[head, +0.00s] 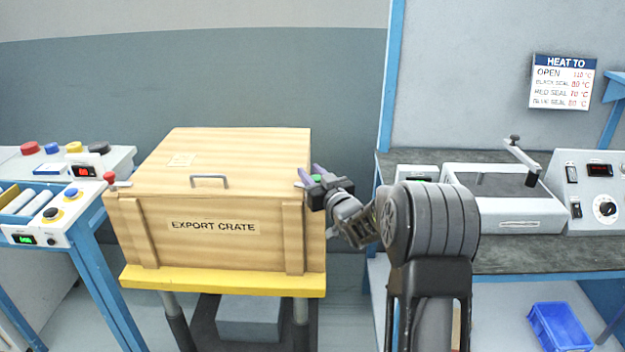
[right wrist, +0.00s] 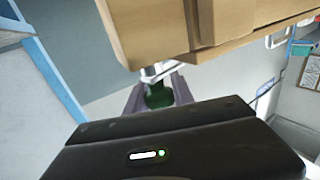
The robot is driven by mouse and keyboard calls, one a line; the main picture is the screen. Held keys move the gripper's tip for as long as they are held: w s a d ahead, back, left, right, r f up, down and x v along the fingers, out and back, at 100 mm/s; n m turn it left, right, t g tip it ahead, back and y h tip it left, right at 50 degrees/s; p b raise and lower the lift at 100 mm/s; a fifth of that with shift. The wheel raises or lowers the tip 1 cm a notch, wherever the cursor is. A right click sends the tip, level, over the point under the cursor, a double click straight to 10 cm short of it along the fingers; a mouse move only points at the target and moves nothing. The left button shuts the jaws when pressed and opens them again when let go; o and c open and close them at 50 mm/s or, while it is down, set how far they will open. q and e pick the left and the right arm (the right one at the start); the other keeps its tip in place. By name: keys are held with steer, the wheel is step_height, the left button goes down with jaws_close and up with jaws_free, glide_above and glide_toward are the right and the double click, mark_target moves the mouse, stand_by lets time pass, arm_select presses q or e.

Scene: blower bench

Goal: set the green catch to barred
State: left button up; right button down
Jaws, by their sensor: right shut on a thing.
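The green catch (head: 317,179) is at the front right corner of the wooden export crate (head: 155,245), just under the lid. My right gripper (head: 311,177) reaches it from the right and is shut on it. In the right wrist view the green knob of the catch (right wrist: 157,96) sits between the two purple-grey fingers, below a pale metal part close to the crate wall (right wrist: 155,30). The fingers hide much of the catch, so I cannot tell its setting. A red catch (head: 110,178) is at the crate's front left corner. My left gripper is not in view.
The crate lid (head: 235,145), with a metal handle (head: 209,181), is down. The crate stands on a yellow-topped stand (head: 225,283). A blue-framed button bench (head: 85,225) is at left. A workbench with a sealing device (head: 510,215) is at right. A gap separates crate and workbench.

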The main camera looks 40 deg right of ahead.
steer(key=shift+n+y, duration=0.4)
steer(key=shift+y, duration=0.3)
steer(key=shift+n+y, duration=0.3)
steer(key=shift+y, duration=0.1)
steer(key=y, duration=0.1)
steer(key=n+y, duration=0.1)
steer(key=shift+a+r+n+y, duration=0.2)
steer(key=shift+a+n+y, duration=0.1)
steer(key=shift+a+f+n+y, duration=0.1)
steer(key=shift+a+n+y, duration=0.1)
steer(key=shift+n+y, duration=0.3)
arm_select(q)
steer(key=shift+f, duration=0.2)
arm_select(e)
steer(key=c, duration=1.1)
jaws_free()
steer(key=shift+s+f, duration=0.1)
steer(key=shift+s, duration=0.05)
